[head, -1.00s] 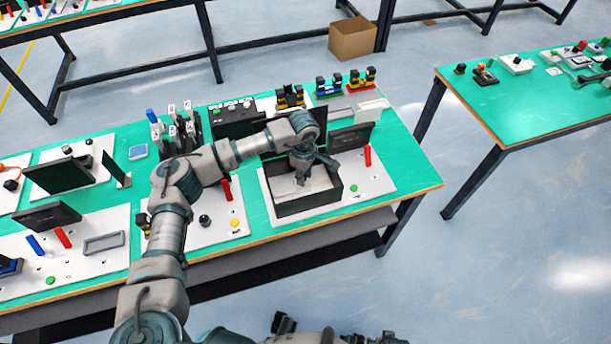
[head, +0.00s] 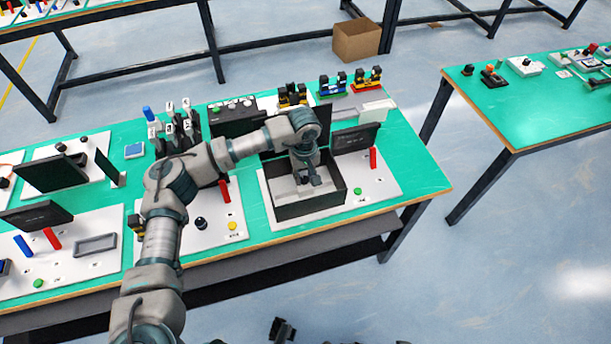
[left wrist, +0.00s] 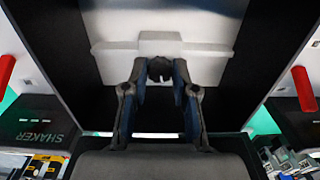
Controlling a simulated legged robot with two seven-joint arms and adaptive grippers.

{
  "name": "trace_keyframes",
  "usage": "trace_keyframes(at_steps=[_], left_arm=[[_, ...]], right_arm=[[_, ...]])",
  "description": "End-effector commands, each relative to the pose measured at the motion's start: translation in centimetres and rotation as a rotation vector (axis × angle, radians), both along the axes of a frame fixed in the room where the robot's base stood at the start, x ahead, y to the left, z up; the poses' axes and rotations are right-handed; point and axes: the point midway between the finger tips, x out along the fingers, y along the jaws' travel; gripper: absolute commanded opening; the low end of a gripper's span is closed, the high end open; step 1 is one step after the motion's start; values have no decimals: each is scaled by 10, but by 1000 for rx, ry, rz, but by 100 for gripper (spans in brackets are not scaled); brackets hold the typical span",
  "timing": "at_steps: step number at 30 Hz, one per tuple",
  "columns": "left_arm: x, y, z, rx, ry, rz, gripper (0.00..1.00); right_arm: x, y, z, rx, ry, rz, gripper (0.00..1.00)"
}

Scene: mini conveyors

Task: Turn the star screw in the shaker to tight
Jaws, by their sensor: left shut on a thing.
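The shaker is a dark open-topped box (head: 311,209) on a white plate, with a light inner floor. It also shows in the left wrist view, where its dark side wall (left wrist: 58,40) frames a white bar-shaped piece (left wrist: 205,50). My left gripper (head: 308,180) reaches down inside the box. In the left wrist view my left gripper (left wrist: 160,78) has its fingers closed around a small dark knob, the star screw (left wrist: 160,68), at the bar's middle. The fingers hide part of the screw. A small dark part of mine at the bottom edge of the head view may be the right gripper.
A dark display panel (head: 355,138) stands behind the box's right side. A red handle (head: 373,158) and a green button (head: 358,191) lie to its right. A second station with a yellow button (head: 232,226) is to the left. Box walls surround the gripper closely.

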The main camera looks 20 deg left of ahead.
Motion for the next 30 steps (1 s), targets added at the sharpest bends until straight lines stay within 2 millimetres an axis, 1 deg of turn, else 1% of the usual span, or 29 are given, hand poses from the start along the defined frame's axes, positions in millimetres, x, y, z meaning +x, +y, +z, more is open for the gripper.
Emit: trace_keyframes(at_steps=[1, 7, 18, 19, 20, 21, 22, 30], left_arm=[[3, 3, 1, 2, -8, -6, 0], [3, 2, 2, 2, -8, -35, 0], [3, 2, 3, 1, -9, -38, 0], [3, 2, 3, 1, -9, -38, 30], [3, 2, 3, 2, -9, -38, 37], [2, 2, 3, 2, -8, -39, 47], [2, 2, 2, 1, -7, -39, 53], [0, 0, 2, 0, -4, -42, 53]], right_arm=[[-1, 0, 2, 0, -1, 0, 72], [-2, 0, 6, 0, 0, 0, 72], [-1, -1, 6, 0, 0, -1, 72], [-1, -1, 6, 0, 0, -1, 72], [-1, -1, 6, 0, 0, -1, 72], [-1, -1, 6, 0, 0, 0, 72], [-1, -1, 6, 0, 0, 0, 72], [-1, -1, 6, 0, 0, 0, 72]])
